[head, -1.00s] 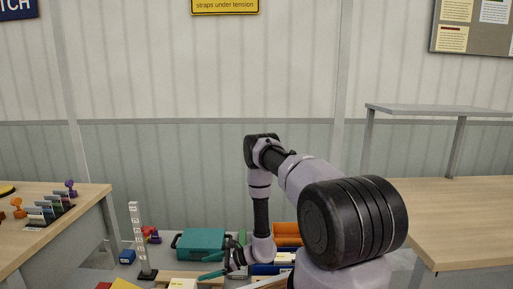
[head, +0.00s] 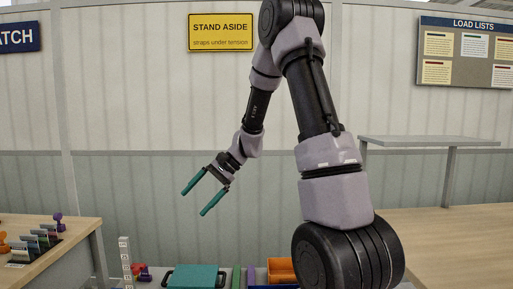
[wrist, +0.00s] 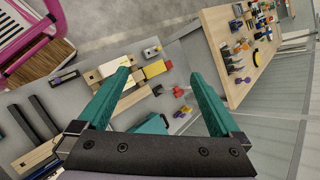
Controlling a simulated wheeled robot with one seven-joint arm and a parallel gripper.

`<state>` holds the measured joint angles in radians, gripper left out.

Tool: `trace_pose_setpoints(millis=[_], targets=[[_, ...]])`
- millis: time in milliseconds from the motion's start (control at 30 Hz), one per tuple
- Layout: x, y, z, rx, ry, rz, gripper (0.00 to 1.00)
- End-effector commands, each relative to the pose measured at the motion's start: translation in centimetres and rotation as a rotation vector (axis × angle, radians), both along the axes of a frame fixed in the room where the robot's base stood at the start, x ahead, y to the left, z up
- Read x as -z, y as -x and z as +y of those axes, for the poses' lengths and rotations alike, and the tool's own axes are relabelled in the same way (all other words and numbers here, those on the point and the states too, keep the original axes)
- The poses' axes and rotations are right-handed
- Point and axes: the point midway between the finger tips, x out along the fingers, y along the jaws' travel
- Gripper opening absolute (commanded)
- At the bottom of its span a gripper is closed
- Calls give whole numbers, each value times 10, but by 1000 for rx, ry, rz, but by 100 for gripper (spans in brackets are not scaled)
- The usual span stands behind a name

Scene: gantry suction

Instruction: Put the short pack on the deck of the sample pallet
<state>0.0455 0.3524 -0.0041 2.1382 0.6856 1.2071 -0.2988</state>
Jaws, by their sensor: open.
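My gripper (head: 193,203) is raised in front of the wall, its two teal fingers wide apart with nothing between them. In the wrist view my gripper (wrist: 160,73) looks down from well above the work surface. A low pale-wood frame (wrist: 130,101), which may be the sample pallet, lies there partly behind the left finger. A yellow block (wrist: 155,69) and whitish blocks sit on or beside it. I cannot tell which block is the short pack. The head view does not show this frame now.
A teal case (head: 193,275) and an orange bin (head: 281,269) stand low in front. A white marked post (head: 125,257) stands left of the case. A wooden bench (wrist: 232,85) with small items is at the right of the wrist view, a pink rack (wrist: 58,20) at upper left.

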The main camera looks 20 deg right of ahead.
Motion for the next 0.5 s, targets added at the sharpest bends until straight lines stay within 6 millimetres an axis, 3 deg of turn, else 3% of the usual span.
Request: trace_pose_setpoints(millis=[33,200,500], targets=[[-19,10,-3,-21,35,-45,100],[-65,47,-19,-81,162,-177,100],[-127,115,-52,-146,400,-426,100]])
